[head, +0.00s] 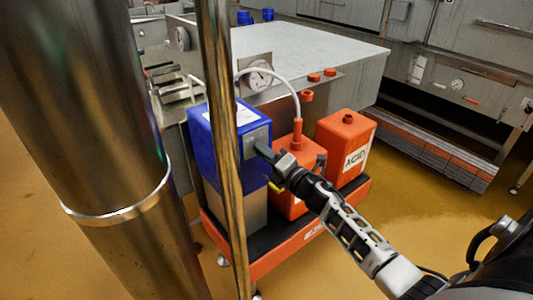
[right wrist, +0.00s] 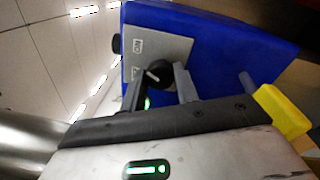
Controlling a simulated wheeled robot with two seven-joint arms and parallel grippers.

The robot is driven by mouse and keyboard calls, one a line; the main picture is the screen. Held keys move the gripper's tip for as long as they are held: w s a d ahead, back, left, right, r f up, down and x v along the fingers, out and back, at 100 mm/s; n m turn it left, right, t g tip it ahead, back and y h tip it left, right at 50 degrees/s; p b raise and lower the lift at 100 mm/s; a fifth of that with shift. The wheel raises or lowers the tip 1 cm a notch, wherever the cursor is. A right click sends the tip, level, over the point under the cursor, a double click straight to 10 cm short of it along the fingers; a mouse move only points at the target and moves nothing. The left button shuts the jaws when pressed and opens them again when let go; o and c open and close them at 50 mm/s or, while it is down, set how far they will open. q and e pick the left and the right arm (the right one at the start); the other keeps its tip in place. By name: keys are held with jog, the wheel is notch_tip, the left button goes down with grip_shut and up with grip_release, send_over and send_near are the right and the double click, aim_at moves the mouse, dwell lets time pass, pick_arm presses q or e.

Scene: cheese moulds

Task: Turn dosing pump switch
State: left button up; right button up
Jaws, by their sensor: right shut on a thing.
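The blue dosing pump (head: 208,135) stands on the cart, left of the orange containers. A grey panel (head: 255,135) is on its side. In the right wrist view the blue box (right wrist: 225,45) fills the upper right, with its grey panel (right wrist: 165,48). The black round switch (right wrist: 156,74) sits on this panel, with a white mark on its face. My right gripper (head: 262,150) reaches the panel from the right. Its two fingers (right wrist: 160,84) are on either side of the switch and closed on it. The switch is hidden by the gripper in the head view.
An orange container marked ACID (head: 345,145) and another orange container (head: 300,155) with a hose stand beside the pump on the orange cart (head: 280,252). A thin metal pole (head: 222,80) and a thick column (head: 90,130) block the left. Open floor (head: 430,225) lies right.

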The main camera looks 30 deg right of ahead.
jog(key=shift+m, duration=0.4)
jog(key=o, duration=1)
jog(key=shift+c, duration=0.2)
jog(key=shift+s, duration=0.15)
jog(key=s+d+f, duration=0.1)
jog(key=s, duration=1.4)
jog(key=shift+s+d, duration=0.3)
jog(key=shift+d, duration=0.1)
